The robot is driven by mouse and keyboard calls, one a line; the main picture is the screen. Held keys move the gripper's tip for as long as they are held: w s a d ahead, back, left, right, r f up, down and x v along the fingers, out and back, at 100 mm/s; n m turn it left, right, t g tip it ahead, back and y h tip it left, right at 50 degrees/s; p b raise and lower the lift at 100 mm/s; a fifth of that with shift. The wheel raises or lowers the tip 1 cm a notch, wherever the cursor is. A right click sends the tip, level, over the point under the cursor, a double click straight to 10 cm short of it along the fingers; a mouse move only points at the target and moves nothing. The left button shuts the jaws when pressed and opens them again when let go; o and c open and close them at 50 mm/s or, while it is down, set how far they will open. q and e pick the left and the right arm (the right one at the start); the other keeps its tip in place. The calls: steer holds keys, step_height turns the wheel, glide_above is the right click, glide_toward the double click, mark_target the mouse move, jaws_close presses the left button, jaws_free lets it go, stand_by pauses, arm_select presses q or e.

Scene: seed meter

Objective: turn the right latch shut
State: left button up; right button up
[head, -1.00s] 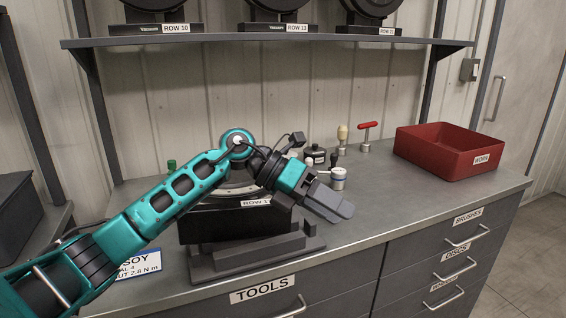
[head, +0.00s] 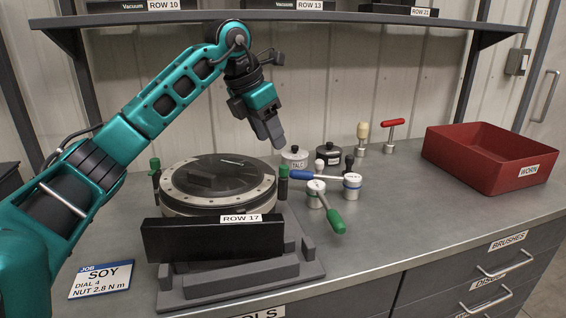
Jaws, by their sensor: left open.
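The seed meter (head: 222,184) stands on its grey stand (head: 238,284) at the left of the bench, behind the black ROW 17 front (head: 213,241). The right latch (head: 283,183) is an upright dark post with a green knob at the meter's right rim. Whether it is fully shut I cannot tell. The left latch (head: 155,171) also has a green knob. My left gripper (head: 274,138) is open and empty, pointing down just above and behind the right latch, apart from it. My right gripper is out of view.
Right of the right latch lie a blue-handled tool (head: 306,176), a green-handled tool (head: 332,213) and several small canisters. A red WORN bin (head: 490,158) stands at the right. A job card (head: 101,280) lies front left. A shelf is above.

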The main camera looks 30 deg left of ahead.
mark_target(283, 167)
arm_select(q)
steer(key=x, duration=0.8)
steer(key=shift+w+f, duration=0.1)
steer(key=shift+f, duration=0.1)
jaws_close()
